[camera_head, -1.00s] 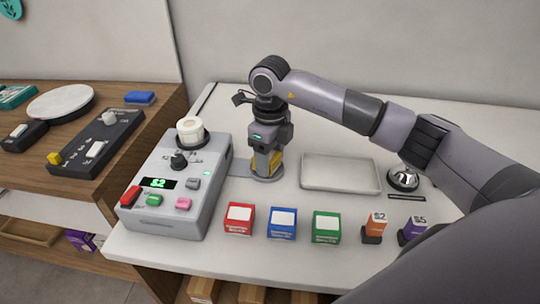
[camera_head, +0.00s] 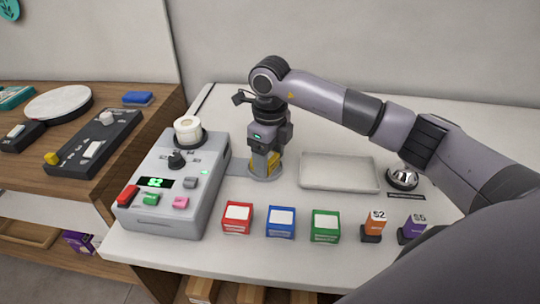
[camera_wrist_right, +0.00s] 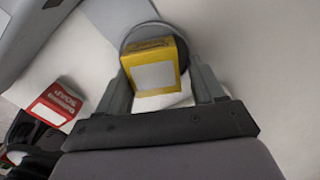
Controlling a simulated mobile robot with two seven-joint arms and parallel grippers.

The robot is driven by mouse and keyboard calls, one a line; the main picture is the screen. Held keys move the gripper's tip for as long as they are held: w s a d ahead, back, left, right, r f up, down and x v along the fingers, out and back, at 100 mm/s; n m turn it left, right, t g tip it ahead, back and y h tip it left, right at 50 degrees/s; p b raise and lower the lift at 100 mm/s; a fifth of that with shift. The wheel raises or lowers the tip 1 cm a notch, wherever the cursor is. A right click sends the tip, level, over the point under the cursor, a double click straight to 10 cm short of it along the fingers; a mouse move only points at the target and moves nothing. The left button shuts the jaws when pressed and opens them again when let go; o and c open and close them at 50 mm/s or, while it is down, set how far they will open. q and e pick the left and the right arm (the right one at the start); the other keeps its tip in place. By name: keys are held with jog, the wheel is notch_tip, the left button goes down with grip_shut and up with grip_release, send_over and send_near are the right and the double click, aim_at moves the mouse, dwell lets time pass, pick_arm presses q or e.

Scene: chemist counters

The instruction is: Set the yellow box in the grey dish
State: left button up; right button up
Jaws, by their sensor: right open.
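The yellow box (camera_head: 273,164) with a white label also shows in the right wrist view (camera_wrist_right: 153,68). It stands on a round grey dish (camera_head: 265,177), whose rim shows behind the box in the wrist view (camera_wrist_right: 179,45). My right gripper (camera_head: 264,165) points down over the dish, its open fingers on either side of the box. Whether a finger touches the box I cannot tell. The gripper hides part of the box and dish in the head view. My left gripper is not in view.
A grey machine (camera_head: 180,190) with buttons stands left of the dish. An empty shallow pale tray (camera_head: 340,187) lies to its right, then a bell (camera_head: 402,179). Red (camera_head: 237,218), blue (camera_head: 281,222) and green (camera_head: 325,226) boxes stand in front.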

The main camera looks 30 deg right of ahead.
jog(key=shift+s+a+f, duration=0.25)
jog(key=shift+a+f, duration=0.15)
jog(key=shift+f, duration=0.1)
notch_tip(320, 180, up, 14)
jog(key=shift+w+d+f, duration=0.2)
dwell(0.4)
